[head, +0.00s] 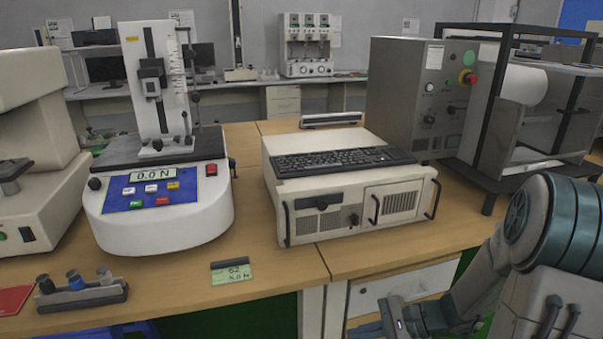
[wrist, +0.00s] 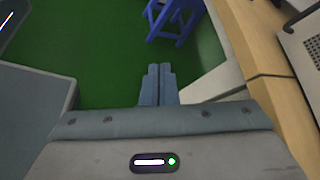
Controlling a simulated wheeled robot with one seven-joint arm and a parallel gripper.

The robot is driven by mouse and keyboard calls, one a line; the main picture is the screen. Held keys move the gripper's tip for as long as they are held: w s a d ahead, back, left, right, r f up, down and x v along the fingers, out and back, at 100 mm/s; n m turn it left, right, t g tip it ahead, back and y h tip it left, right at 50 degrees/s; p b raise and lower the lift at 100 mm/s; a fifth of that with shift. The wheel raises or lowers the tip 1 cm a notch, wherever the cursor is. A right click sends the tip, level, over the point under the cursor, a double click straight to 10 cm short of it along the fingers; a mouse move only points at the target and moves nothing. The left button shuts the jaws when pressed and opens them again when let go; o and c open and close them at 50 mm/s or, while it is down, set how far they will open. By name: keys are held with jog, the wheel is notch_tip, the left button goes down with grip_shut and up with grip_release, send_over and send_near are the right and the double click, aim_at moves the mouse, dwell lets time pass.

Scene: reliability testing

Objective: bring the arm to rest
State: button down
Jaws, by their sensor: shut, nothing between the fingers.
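My gripper (wrist: 158,84) shows in the wrist view with its two fingers together and nothing between them. It points down over the green floor (wrist: 85,60), beside the bench edge. In the head view my arm comes in from the lower right. Its end hangs low in front of the bench's white drawer (head: 400,288), below the tabletop; the fingertips are hard to make out there.
The wooden bench (head: 290,262) carries a force tester (head: 160,215) reading 0.0 N, a beige computer case (head: 310,205) with a keyboard (head: 340,161), and a grey control box (head: 400,90). A blue stool (wrist: 175,18) stands on the floor near the bench.

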jog(key=s+r+n+h+p, duration=0.3)
jog(key=r+n+h+p, duration=0.1)
jog(key=r, duration=0.5)
jog(key=s+d+r+n+h+p, duration=0.1)
jog(key=s+r+n+h+p, duration=0.3)
jog(key=r, duration=0.6)
jog(key=s+d+r+n+h+p, duration=0.1)
jog(key=s+r+n+h+p, duration=0.3)
jog(key=r+p, duration=0.3)
notch_tip(320, 180, up, 3)
jog(key=shift+d+f+n+t+p, duration=0.15)
jog(key=shift+d+n+t+p, duration=0.05)
jog(key=shift+n+t+p, duration=0.25)
jog(key=shift+s, duration=0.1)
